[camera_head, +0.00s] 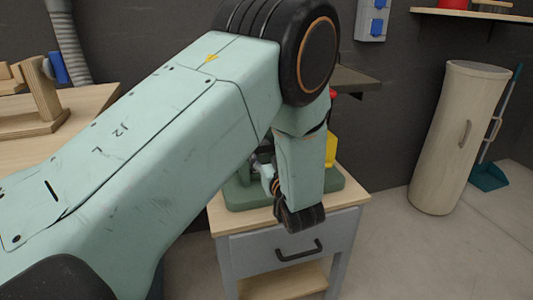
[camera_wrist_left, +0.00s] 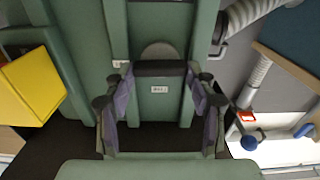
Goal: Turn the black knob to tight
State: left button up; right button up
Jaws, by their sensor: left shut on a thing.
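The green machine (camera_head: 334,184) stands on a small cabinet in the head view, mostly hidden behind my left arm. In the left wrist view its green body (camera_wrist_left: 95,35) fills the middle, with a small white label (camera_wrist_left: 159,89). A black bar, which looks like the black knob (camera_wrist_left: 160,69), lies level across the picture above that label. My left gripper (camera_wrist_left: 159,76) has one finger at each end of this bar and is shut on it. The label's writing is too small to read. My right gripper is in neither view.
The cabinet (camera_head: 232,246) has one drawer with a black handle. A wooden bench (camera_head: 95,104) stands at the left. A tall beige bin (camera_head: 455,140) stands right on open floor. A yellow block (camera_wrist_left: 32,86) sits left of the fingers in the wrist view.

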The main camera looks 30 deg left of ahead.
pick_arm(q)
jog(key=n, duration=0.1)
jog(key=n+p, duration=0.1)
jog(key=n, duration=0.1)
jog(key=shift+a+r+n, duration=0.1)
jog(key=shift+r+n, duration=0.1)
jog(key=shift+n, duration=0.1)
jog(key=n, duration=0.4)
jog(key=shift+s+n+p, duration=0.1)
jog(key=shift+n+p, duration=0.2)
jog(key=shift+p, duration=0.1)
jog(key=n, duration=0.4)
jog(key=shift+a+f, duration=0.1)
jog(key=shift+f, duration=0.05)
jog(key=n, duration=0.5)
jog(key=shift+s+f, duration=0.1)
jog(key=shift+n, duration=0.3)
jog(key=o, duration=1.2)
jog(key=shift+c, duration=0.2)
jog(key=shift+f, duration=0.1)
